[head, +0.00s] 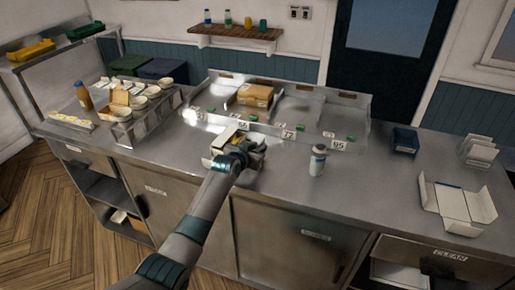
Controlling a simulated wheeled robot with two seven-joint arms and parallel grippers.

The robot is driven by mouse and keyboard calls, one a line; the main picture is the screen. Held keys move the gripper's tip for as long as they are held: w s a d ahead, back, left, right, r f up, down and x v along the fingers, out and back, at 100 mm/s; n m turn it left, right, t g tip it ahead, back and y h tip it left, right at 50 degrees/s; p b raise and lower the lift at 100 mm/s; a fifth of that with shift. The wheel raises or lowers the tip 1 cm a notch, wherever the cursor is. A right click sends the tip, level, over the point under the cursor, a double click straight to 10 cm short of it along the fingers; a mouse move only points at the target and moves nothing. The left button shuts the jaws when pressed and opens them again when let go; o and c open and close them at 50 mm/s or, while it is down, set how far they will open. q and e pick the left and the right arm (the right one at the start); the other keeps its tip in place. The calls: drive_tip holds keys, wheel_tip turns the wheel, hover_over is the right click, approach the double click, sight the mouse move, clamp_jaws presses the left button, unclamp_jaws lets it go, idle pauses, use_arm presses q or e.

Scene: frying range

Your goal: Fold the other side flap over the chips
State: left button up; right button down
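A small open carton (227,136) with yellow inside, which looks like the chips, stands near the middle of the steel counter. Pale flaps or box edges show around it, small and partly hidden. My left gripper (240,150) is at the carton's near right side, over or against it. Its fingers are dark and hide part of the carton. I cannot tell whether they are open or closed on a flap. I cannot make out my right gripper.
Behind is a divided steel rack (345,112) with number tags and a cardboard box (256,95). Counter around the bottle is clear.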

use_arm(q)
drive_tip(key=shift+c, duration=0.7)
clamp_jaws()
idle(0.6)
